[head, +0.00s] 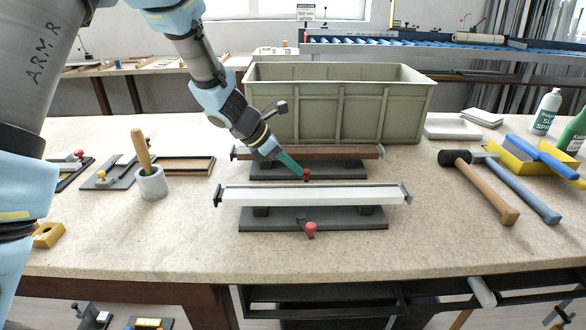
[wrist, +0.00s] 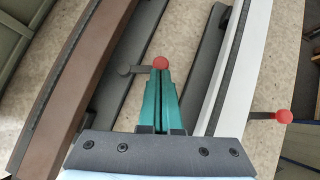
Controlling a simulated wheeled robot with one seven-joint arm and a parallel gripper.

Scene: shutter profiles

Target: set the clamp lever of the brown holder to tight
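The brown holder has a dark base plate (head: 270,172) and carries a brown profile (head: 330,153), which also shows at the left in the wrist view (wrist: 75,75). Its clamp lever is a short dark arm (wrist: 138,69) ending in a red knob (head: 307,175), sticking out from the base's front side, roughly square to the profile. My gripper (head: 299,172) reaches down to this knob. Its teal fingers (wrist: 161,76) are together, with the knob (wrist: 160,62) at their tips. I cannot tell whether they touch it.
A second holder with a white profile (head: 320,195) stands close in front, its red-knobbed lever (head: 311,229) pointing towards me. A large grey-green crate (head: 340,105) stands right behind the brown holder. A mortar (head: 151,183) is left; hammers (head: 490,190) lie right. The front bench strip is clear.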

